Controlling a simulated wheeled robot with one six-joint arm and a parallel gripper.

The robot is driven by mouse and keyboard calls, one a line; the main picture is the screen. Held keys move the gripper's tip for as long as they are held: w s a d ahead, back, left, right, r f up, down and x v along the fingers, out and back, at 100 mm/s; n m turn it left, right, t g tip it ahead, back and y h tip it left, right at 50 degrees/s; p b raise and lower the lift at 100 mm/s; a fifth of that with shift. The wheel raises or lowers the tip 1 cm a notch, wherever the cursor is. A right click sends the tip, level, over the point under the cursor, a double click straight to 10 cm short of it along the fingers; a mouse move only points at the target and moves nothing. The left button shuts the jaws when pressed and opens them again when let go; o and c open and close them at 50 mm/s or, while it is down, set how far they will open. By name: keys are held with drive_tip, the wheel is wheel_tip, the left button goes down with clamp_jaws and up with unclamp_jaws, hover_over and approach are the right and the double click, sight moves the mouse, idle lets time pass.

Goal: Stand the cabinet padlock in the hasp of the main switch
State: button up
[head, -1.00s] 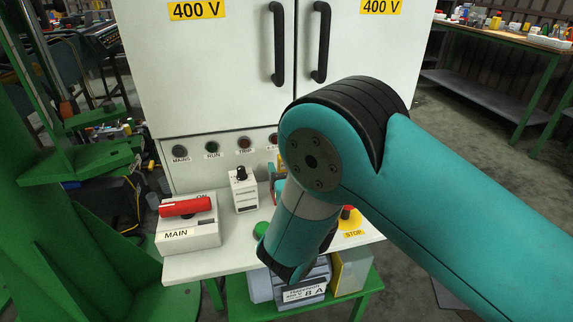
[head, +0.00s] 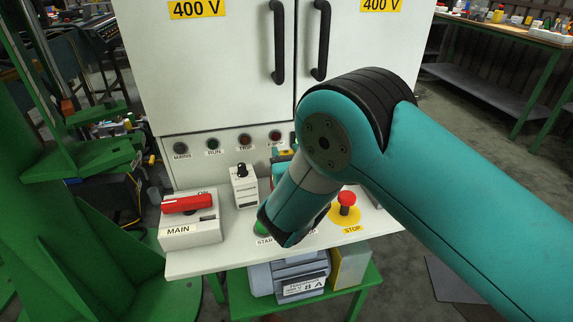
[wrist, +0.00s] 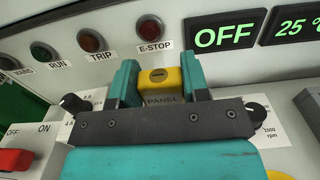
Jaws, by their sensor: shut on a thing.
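A yellow padlock (wrist: 160,78) marked PANEL sits between the two teal fingers of my gripper (wrist: 160,86) in the wrist view. The gripper is shut on it. Its shackle cannot be made out. In the head view my wrist hides the padlock and most of the gripper. The main switch (head: 190,236) is a pale box labelled MAIN with a red handle (head: 187,203), left of my gripper on the console. In the wrist view its red handle (wrist: 14,160) shows at the lower left, below OFF and ON marks. The hasp is too small to tell.
A white unit with a black knob (head: 243,188) stands between the main switch and my wrist. A red stop button (head: 347,200) on a yellow base is to the right. The cabinet (head: 225,80) rises behind, with a lamp row (head: 243,142) below its doors.

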drive_tip(key=shift+r, duration=0.1)
drive_tip(key=r+p, duration=0.1)
drive_tip(key=r, duration=0.2)
drive_tip(key=r+p, duration=0.1)
drive_tip(key=r, duration=0.5)
drive_tip(key=shift+s+a+r+p, duration=0.15)
drive_tip(key=shift+a+r+p, duration=0.15)
drive_tip(key=shift+a+p, duration=0.1)
drive_tip(key=s+a+p, duration=0.8)
drive_tip(key=s+a, duration=0.6)
drive_tip(key=a, duration=0.2)
drive_tip(key=shift+r, duration=0.4)
drive_tip(key=shift+f+b, duration=1.95)
drive_tip(key=shift+f, duration=0.95)
drive_tip(key=shift+f+b, duration=1.7)
drive_tip(key=shift+f, duration=0.55)
drive_tip(key=o, duration=1.1)
